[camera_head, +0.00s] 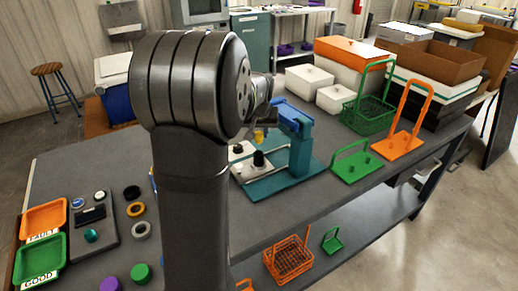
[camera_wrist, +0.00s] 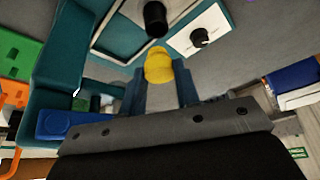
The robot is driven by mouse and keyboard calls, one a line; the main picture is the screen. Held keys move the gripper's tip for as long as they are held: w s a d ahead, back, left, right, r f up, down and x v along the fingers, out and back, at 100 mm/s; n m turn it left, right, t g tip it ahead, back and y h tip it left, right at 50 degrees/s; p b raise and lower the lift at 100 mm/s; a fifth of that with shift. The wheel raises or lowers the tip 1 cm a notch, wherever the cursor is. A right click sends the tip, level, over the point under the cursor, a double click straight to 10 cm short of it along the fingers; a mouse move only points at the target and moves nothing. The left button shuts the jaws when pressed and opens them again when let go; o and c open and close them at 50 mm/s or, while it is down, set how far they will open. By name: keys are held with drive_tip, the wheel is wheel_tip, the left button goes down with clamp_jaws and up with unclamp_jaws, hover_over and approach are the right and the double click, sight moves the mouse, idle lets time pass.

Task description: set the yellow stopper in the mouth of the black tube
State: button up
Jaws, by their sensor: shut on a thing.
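The yellow stopper (camera_wrist: 158,66) is between the fingertips of my gripper (camera_wrist: 161,82), which is shut on it. The black tube (camera_wrist: 155,18) stands near the teal fixture, just ahead of the stopper in the wrist view. In the head view the black tube (camera_head: 258,158) shows just below the stopper, with a small gap between them. The wrist view does not show the tube's mouth clearly.
A teal stand with a blue head (camera_head: 294,118) rises close to the right of the gripper. A white box with a black knob (camera_wrist: 200,38) sits beside the tube. Green and orange carriers (camera_head: 355,165) stand farther right. Trays and rings lie at the left.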

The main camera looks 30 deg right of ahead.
sight(258, 141)
drive_tip(key=shift+w+d, duration=0.3)
drive_tip(key=shift+w, duration=0.35)
drive_tip(key=shift+f, duration=2.45)
drive_tip(key=shift+f, duration=0.9)
drive_tip(key=o, duration=1)
drive_tip(key=shift+o, duration=0.5)
drive_tip(key=o, duration=0.4)
